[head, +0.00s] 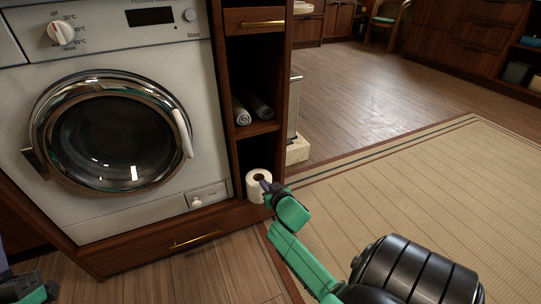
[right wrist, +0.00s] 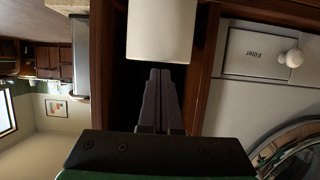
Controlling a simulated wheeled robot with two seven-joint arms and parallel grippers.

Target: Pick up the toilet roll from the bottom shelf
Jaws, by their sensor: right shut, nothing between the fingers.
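The white toilet roll (head: 253,192) stands upright on the bottom shelf of the narrow wooden shelf unit, right of the washing machine. Its dark core hole faces up.
The unit's side walls (head: 284,100) closely flank the roll, and a shelf board (head: 256,129) with rolled grey towels (head: 242,112) is above it. The washing machine (head: 110,215) stands left. A pale stone block (head: 297,150) stands right. The woven rug (head: 430,190) is clear.

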